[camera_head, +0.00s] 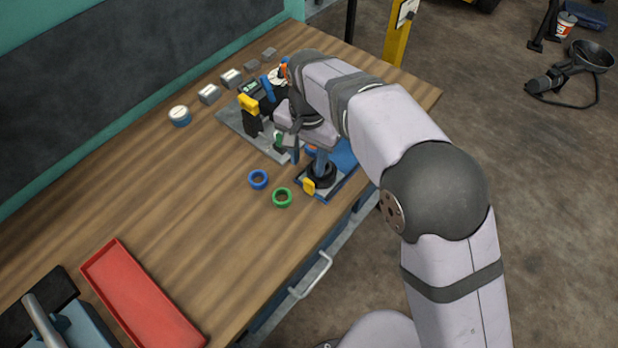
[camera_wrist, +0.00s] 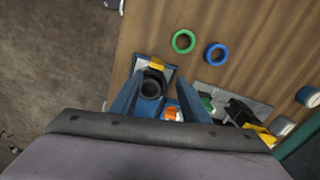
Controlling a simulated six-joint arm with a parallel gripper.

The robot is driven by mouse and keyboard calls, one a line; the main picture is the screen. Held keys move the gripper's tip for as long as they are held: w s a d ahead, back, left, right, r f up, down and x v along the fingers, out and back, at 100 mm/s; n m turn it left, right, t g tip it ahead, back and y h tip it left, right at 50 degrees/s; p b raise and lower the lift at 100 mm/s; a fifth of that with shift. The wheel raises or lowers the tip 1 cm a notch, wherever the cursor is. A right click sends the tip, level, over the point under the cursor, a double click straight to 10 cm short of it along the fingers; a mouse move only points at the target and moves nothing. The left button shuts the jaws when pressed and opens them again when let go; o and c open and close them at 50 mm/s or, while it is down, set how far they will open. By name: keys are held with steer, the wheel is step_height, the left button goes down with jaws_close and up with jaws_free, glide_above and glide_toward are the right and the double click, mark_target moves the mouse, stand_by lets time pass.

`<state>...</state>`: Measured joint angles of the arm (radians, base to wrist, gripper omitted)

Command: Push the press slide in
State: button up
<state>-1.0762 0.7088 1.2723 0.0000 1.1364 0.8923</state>
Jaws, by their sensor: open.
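The press appears to be the blue-based fixture at the near edge of the bench, with a black round part (camera_head: 321,174) and a yellow block (camera_head: 309,186) at its front. I cannot tell for sure which part is the slide. In the wrist view the black ring (camera_wrist: 152,86) and yellow block (camera_wrist: 157,64) lie between and just beyond the fingers. My gripper (camera_wrist: 160,82) is open, above the fixture, pointing down; nothing is visibly held. An orange-and-white part (camera_wrist: 171,113) shows between the fingers. My arm hides the fixture's rear in the head view.
A grey plate (camera_head: 232,117) with a black and yellow device stands behind the fixture. A blue ring (camera_head: 258,179) and green ring (camera_head: 282,197) lie in front left. Small grey blocks line the back. A red tray (camera_head: 140,295) is at front left; the bench middle is clear.

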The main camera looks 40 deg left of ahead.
mark_target(309, 181)
steer(key=shift+s+d+m, duration=0.1)
steer(key=shift+d+m, duration=0.2)
steer(key=shift+m, duration=0.8)
steer(key=shift+f, duration=0.1)
steer(key=shift+f+p, duration=1.3)
steer(key=shift+f, duration=2.3)
